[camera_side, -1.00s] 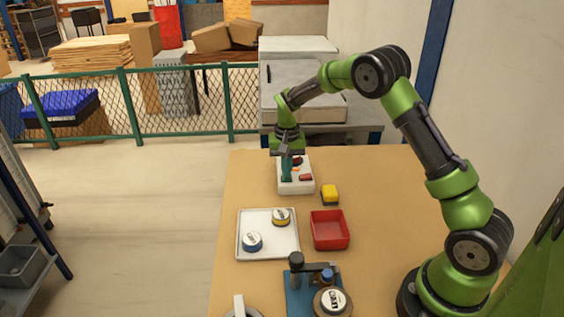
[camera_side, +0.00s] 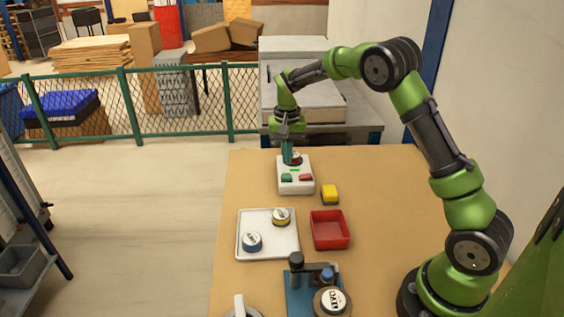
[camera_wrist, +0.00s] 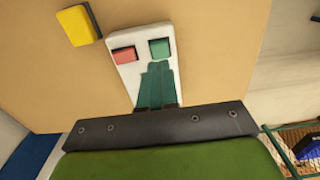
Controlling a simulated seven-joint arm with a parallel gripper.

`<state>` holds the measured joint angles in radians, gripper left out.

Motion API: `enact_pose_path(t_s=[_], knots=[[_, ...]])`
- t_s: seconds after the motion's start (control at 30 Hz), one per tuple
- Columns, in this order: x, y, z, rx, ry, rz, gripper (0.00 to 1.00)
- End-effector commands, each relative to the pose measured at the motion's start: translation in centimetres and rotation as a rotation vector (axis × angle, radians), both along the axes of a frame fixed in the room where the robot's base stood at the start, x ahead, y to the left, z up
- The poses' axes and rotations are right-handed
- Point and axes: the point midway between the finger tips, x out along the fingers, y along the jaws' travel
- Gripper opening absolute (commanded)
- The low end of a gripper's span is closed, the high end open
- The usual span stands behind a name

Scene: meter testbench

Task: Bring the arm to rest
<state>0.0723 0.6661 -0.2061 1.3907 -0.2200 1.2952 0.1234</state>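My gripper (camera_side: 290,157) is above the rear part of a white button box (camera_side: 284,187) on the table, pointing down. In the wrist view its teal fingers (camera_wrist: 158,68) lie side by side, shut, with nothing seen between them. The box carries a green button (camera_side: 287,178) and a red button (camera_side: 306,178), both uncovered in the side view. A small green indicator (camera_side: 295,170) shows on the box behind them. My fingers hide part of the box top in the wrist view.
A yellow-topped block (camera_side: 330,193) stands right of the box. Nearer are a white tray (camera_side: 239,240) with two round meters, a red bin (camera_side: 330,243), and a blue-based fixture (camera_side: 297,298) with a meter. The table's left strip is clear.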

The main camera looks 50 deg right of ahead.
Motion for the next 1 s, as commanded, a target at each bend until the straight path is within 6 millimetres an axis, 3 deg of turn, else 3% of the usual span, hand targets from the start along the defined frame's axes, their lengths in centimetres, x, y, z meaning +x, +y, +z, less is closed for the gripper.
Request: enact_pose_path(t_s=[0.2,0.57,0.63,0.7,1.0], knots=[[0.0,0.0,1.1,0.001,-0.001,0.000,0.00],[-0.1,0.0,0.6,-0.004,-0.005,0.019,0.00],[-1.0,0.3,-0.1,0.006,0.004,0.035,0.00],[-2.2,1.1,0.6,0.021,-0.013,0.058,0.00],[-9.7,6.5,7.5,0.079,-0.197,0.190,0.00]])
